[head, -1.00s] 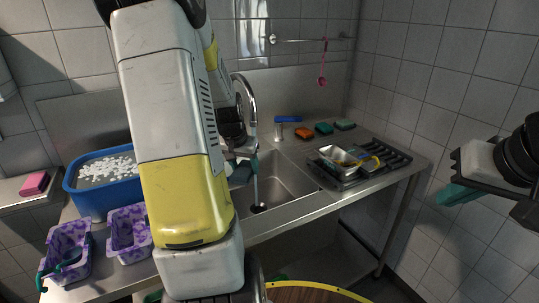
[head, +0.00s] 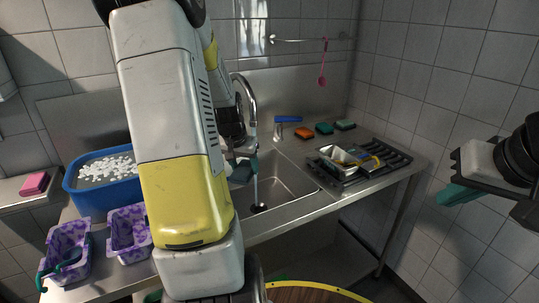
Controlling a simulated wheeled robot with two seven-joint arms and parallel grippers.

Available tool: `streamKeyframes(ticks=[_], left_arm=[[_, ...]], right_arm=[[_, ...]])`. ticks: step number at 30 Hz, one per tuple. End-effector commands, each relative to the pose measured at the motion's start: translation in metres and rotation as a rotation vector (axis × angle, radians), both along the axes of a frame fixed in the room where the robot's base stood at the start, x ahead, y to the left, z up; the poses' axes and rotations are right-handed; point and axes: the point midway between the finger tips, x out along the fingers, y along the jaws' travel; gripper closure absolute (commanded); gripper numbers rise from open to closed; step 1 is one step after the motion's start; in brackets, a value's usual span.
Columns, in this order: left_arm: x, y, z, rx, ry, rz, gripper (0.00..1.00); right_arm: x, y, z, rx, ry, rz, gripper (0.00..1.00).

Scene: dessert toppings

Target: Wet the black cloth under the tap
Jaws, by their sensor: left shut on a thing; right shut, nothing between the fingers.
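The curved metal tap (head: 250,95) stands over the sink (head: 292,178), and a thin stream of water falls from it. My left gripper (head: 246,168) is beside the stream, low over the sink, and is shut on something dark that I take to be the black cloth. My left arm hides most of that gripper, so the cloth's outline is not clear. A small black round patch (head: 259,208) lies at the bottom of the sink below the stream. My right gripper (head: 457,194) is shut and empty at the right, away from the counter.
A blue tub (head: 75,200) with white pieces and purple baskets (head: 128,232) stand left of the sink. A black rack (head: 393,160) with metal containers is to the right. Sponges (head: 324,128) lie behind it. A round yellow-rimmed table (head: 318,287) is in front.

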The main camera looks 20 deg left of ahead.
Motion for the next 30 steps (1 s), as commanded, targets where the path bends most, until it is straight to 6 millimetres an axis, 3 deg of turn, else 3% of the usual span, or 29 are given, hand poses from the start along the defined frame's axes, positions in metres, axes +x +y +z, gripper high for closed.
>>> streamKeyframes(ticks=[18,30], left_arm=[[-0.045,-0.006,0.037,0.001,-0.002,0.001,0.77],[-0.048,-0.006,0.039,0.0,0.0,0.0,0.77]], right_arm=[[0.0,0.0,0.0,0.0,0.0,0.0,1.0],[0.0,0.0,0.0,0.0,0.0,0.0,1.0]])
